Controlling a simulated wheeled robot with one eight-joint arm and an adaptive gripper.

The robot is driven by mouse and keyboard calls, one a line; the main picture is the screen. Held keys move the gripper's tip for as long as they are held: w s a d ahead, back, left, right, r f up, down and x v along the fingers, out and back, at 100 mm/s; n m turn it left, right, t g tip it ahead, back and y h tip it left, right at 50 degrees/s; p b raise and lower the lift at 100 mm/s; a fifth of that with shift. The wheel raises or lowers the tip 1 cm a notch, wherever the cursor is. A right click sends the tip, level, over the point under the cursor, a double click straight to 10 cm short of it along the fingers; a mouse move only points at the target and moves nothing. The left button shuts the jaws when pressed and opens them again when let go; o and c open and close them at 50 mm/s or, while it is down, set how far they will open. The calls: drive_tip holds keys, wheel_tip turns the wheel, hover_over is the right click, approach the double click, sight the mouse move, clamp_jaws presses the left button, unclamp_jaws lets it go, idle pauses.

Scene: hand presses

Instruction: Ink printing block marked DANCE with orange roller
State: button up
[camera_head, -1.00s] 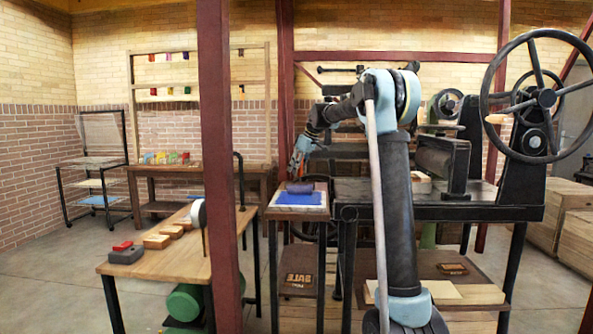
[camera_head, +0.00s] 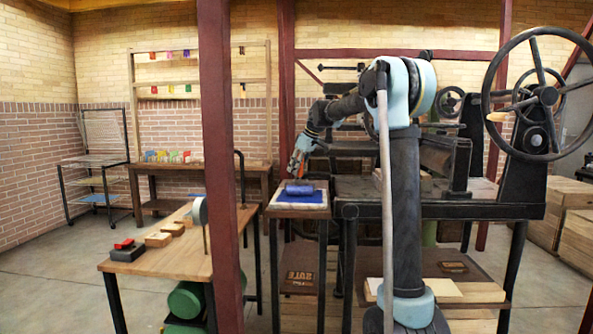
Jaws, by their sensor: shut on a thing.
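A roller (camera_head: 299,188) with a blue cylinder lies on the blue ink slab (camera_head: 285,206) on the small stand left of the press. My gripper (camera_head: 296,172) is just above the slab, pointing down, shut on what looks like the roller's handle. An orange patch shows at the gripper; the handle itself is too small to make out. A dark block with large letters (camera_head: 300,277) lies on the stand's lower shelf, and another dark block (camera_head: 453,266) on the shelf under the press. I cannot read DANCE on any block.
The press (camera_head: 440,210) with its large handwheel (camera_head: 537,98) stands right of the stand. A dark red post (camera_head: 220,170) rises in front of the left workbench (camera_head: 170,262), which carries several wooden blocks. A rack table (camera_head: 195,168) stands at the back wall.

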drive_tip(key=shift+s, duration=0.15)
drive_tip(key=s, duration=0.7)
drive_tip(key=shift+a, duration=0.15)
idle(0.6)
drive_tip(key=shift+r, duration=0.2)
drive_tip(key=shift+r, duration=2.4)
drive_tip(key=shift+s, duration=0.1)
